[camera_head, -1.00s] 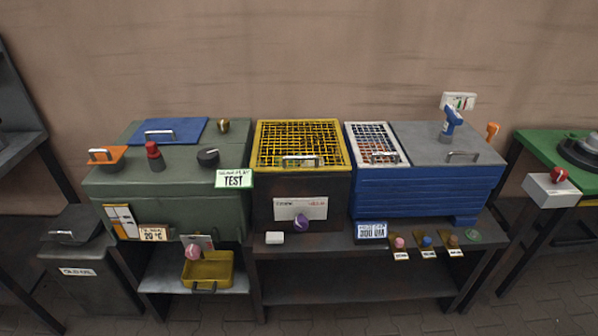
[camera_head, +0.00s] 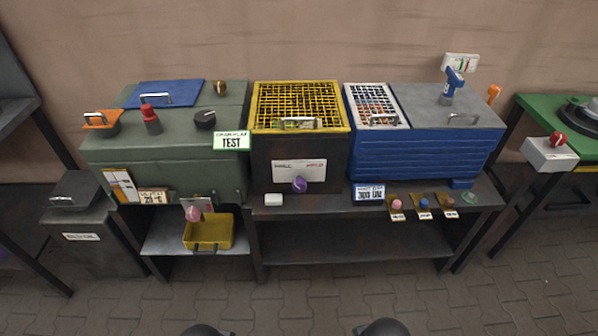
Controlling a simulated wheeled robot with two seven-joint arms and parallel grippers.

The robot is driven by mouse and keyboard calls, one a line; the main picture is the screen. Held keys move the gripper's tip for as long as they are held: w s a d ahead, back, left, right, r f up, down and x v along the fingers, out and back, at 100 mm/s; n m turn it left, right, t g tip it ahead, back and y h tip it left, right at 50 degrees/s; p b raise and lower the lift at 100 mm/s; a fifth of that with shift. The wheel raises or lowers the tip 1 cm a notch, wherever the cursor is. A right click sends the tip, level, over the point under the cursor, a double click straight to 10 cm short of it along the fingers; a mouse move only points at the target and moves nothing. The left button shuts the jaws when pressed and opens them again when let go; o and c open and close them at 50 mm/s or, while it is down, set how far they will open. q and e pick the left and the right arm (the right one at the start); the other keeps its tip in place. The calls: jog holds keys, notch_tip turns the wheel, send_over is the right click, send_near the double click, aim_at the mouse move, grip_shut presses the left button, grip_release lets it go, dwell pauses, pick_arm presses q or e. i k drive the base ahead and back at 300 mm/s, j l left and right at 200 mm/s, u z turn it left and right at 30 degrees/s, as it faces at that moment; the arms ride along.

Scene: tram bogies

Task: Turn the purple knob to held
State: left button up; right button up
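The purple knob (camera_head: 299,184) is on the lower front of a dark box (camera_head: 265,160) with a yellow grid lid (camera_head: 298,104). A white label (camera_head: 299,171) sits just above the knob, with dark words at its left and red words at its right, too small to read surely. Which way the knob points is too small to tell. Neither of my grippers shows. Nothing touches the knob. Two dark rounded shapes at the bottom edge look like parts of my arms.
A dark bench (camera_head: 350,201) runs under the box. A small white block (camera_head: 274,199) lies left of the knob. A green cabinet (camera_head: 170,165) stands left, a blue box (camera_head: 425,158) right. A yellow tray (camera_head: 208,231) sits lower left. The floor in front is clear.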

aim_at(299, 184)
jog(key=l, duration=1.45)
jog(key=u, duration=0.05)
